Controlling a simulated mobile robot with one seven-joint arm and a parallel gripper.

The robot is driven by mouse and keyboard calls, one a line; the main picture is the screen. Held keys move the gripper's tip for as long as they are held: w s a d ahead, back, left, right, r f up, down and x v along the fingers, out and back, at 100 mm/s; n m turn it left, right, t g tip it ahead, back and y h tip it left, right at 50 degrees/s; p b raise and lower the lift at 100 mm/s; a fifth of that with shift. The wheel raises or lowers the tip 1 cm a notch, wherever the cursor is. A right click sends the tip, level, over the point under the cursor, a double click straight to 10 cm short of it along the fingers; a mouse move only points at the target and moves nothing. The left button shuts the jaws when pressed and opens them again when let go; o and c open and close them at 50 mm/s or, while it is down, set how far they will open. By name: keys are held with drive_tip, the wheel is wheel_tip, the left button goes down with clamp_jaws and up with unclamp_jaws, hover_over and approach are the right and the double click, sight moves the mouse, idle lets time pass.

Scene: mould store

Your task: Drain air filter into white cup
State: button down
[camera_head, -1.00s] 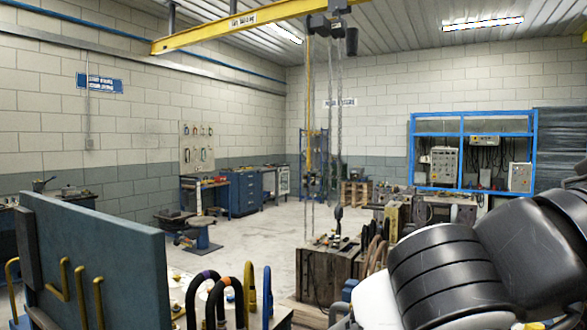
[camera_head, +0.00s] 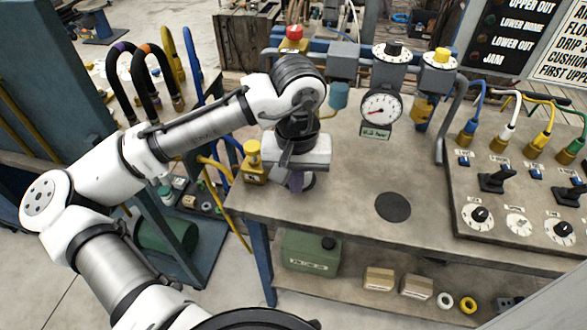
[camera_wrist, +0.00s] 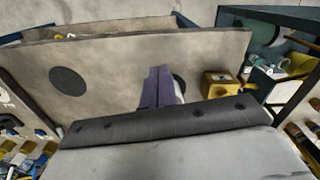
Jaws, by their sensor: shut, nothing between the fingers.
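The air line unit stands at the back of the bench. It has a teal bowl (camera_head: 338,95) on the left, a round pressure gauge (camera_head: 380,108) in the middle and an amber bowl (camera_head: 423,108) on the right. I cannot tell which bowl is the air filter. My gripper (camera_head: 296,182) is shut and empty, pointing down low over the bench's left part; its purple fingers show in the wrist view (camera_wrist: 158,90). A small round object (camera_head: 309,181) is mostly hidden behind the fingers; I cannot tell whether it is the white cup.
A flat dark disc (camera_head: 393,207) lies on the bench (camera_head: 345,215). A yellow valve block (camera_head: 253,165) stands left of my gripper. A control panel with levers (camera_head: 510,200) fills the right side. A lower shelf (camera_head: 350,275) holds boxes and rings.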

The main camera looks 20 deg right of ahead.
sight(296, 199)
wheel_tip(296, 199, down, 6)
drive_tip(key=shift+r, duration=0.1)
drive_tip(key=w, duration=0.1)
drive_tip(key=p, duration=0.1)
drive_tip(key=w+d, duration=0.1)
drive_tip(key=shift+w+d+f+p, duration=0.1)
drive_tip(key=shift+w+f+p, duration=0.2)
drive_tip(key=shift+w, duration=0.05)
drive_tip(key=shift+w+d+f, duration=0.1)
drive_tip(key=shift+w+d, duration=0.15)
drive_tip(key=shift+w, duration=0.25)
drive_tip(key=shift+w, duration=0.1)
drive_tip(key=shift+w+d+p, duration=0.35)
drive_tip(key=shift+w+p, duration=0.05)
drive_tip(key=shift+w, duration=0.3)
drive_tip(key=shift+s, duration=0.15)
